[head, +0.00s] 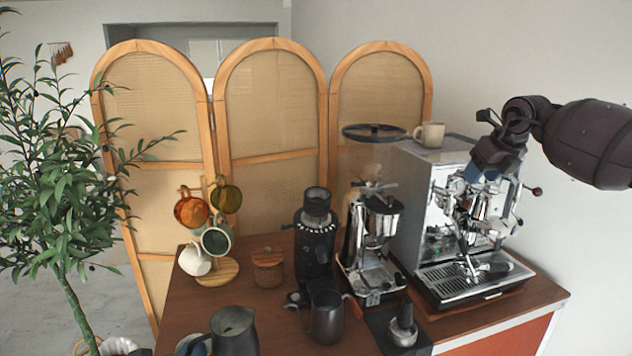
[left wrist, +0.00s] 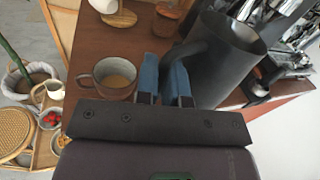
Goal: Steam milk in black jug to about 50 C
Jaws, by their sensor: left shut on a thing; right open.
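A dark jug (head: 236,330) is at the front edge of the cart in the head view, and it fills the upper right of the left wrist view (left wrist: 232,58). My left gripper (left wrist: 166,80) has its blue fingers shut on this jug's handle; it is below the head view. I cannot see the milk inside. A second dark jug (head: 328,320) stands to its right, in front of the black grinder. The espresso machine (head: 425,195) stands at the right. My right gripper (head: 482,174) is open at the machine's upper front, near its knobs; whether it touches one is unclear.
A grey mug (left wrist: 114,78) of brown liquid stands beside the held jug. A mug tree (head: 218,270), a lidded jar (head: 267,268), a black grinder (head: 315,245) and a lever machine (head: 374,240) stand behind. A tamper (head: 403,326) is front right. Free wood lies around the jar.

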